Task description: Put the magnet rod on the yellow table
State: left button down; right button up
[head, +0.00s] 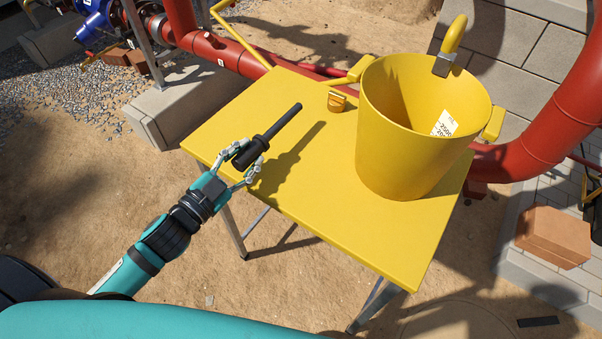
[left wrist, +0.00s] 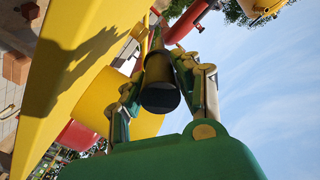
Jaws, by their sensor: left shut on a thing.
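The magnet rod (head: 269,136) is a black rod with a thicker grip end and a thin shaft pointing to the upper right. My left gripper (head: 247,165) is shut on its thick end, over the left part of the yellow table (head: 320,225). The shadow of rod and gripper falls on the table to the right, so the rod appears held above the top. In the left wrist view the rod (left wrist: 160,82) shows end-on between the fingers (left wrist: 163,95), with the table (left wrist: 75,60) on the left. My right gripper is in neither view.
A large yellow bucket (head: 400,140) with a label inside stands on the table's right part. A small orange-yellow item (head: 337,101) sits near the table's back edge. Red pipes (head: 225,55) run behind the table. The table's front middle is clear.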

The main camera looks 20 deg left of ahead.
pick_arm(q)
send_over(295, 188)
jog(key=shift+a+f, duration=0.1)
jog(key=shift+f, duration=0.3)
notch_tip(295, 188, down, 4)
jog(key=shift+r, duration=0.2)
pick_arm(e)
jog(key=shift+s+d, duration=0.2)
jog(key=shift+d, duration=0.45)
